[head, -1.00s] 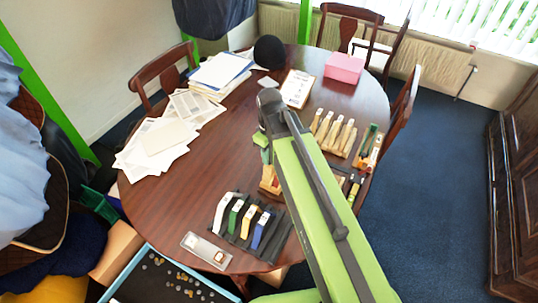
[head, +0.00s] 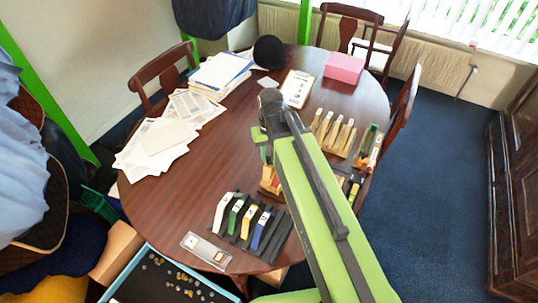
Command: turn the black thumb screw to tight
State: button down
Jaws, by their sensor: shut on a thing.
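My gripper (head: 264,153) is low over the middle of the round table, right above a small wooden fixture (head: 267,183). One green finger shows; the rest of the jaws is hidden behind my arm and wrist. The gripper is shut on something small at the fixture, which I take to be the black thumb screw. The screw itself cannot be made out, so its turn angle cannot be told.
A black rack (head: 276,239) of several coloured-handled tools and a small clear case (head: 206,251) lie at the near edge. A wooden rack (head: 340,146) is to the right. Papers (head: 163,138) lie left, a pink box (head: 344,67) at the back. The table between is clear.

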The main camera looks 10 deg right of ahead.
aim_at(270, 158)
dwell(0.4)
jog(key=c, duration=1.2)
grip_release()
notch_tip(270, 158, up, 17)
jog(key=p, duration=1.7)
jog(key=shift+d+r, duration=0.2)
jog(key=shift+f, duration=0.1)
